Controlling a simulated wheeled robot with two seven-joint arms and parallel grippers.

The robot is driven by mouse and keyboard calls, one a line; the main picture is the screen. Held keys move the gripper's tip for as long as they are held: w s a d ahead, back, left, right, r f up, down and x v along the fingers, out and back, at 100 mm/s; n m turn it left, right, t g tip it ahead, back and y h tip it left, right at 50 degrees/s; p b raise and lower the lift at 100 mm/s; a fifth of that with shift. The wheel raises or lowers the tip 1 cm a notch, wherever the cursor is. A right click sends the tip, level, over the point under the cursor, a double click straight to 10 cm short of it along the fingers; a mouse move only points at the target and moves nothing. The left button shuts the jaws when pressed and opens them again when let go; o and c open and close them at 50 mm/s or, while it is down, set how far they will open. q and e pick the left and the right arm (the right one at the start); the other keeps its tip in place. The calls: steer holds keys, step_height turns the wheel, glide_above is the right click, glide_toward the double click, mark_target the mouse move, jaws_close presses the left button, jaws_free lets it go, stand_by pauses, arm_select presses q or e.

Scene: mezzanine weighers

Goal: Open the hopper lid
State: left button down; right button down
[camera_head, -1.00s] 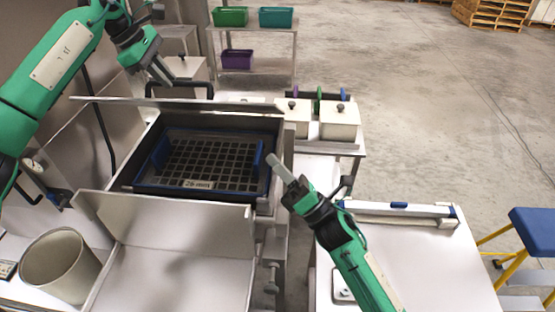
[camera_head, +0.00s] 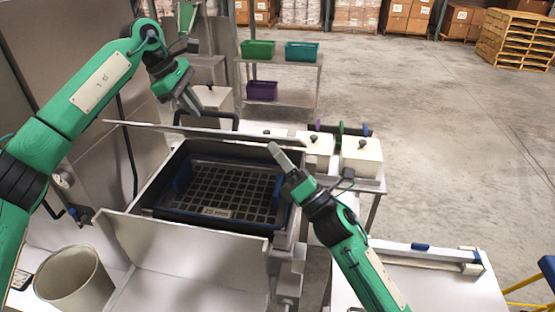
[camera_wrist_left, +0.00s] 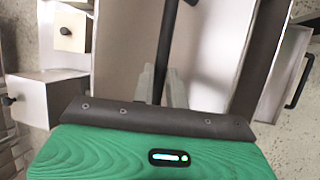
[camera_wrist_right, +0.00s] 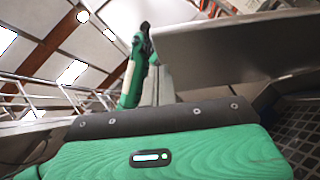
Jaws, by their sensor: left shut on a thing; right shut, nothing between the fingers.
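The hopper (camera_head: 160,178) is an open steel box in the head view, with its lid (camera_head: 150,128) raised at the back and seen nearly edge-on as a thin steel strip. A black bar handle (camera_head: 236,121) shows behind the lid. My left gripper (camera_head: 196,108) is at this handle; in the left wrist view its fingers close on the black bar (camera_wrist_left: 168,45). My right gripper (camera_head: 274,148) is shut and empty, its fingertips overlapping the lid's right part in the head view. In the right wrist view the grey lid plate (camera_wrist_right: 240,55) lies beside the fingers; contact is unclear.
A dark mesh screen with a blue frame (camera_head: 225,190) sits inside the hopper. A steel front panel (camera_head: 185,250) and a beige bucket (camera_head: 75,280) are nearer. White lidded boxes (camera_head: 362,160) stand to the right. A rack with coloured bins (camera_head: 302,51) stands behind.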

arm_select(q)
steer(key=shift+w+f, duration=0.1)
steer(key=shift+f, duration=0.3)
arm_select(e)
steer(key=shift+f, duration=0.1)
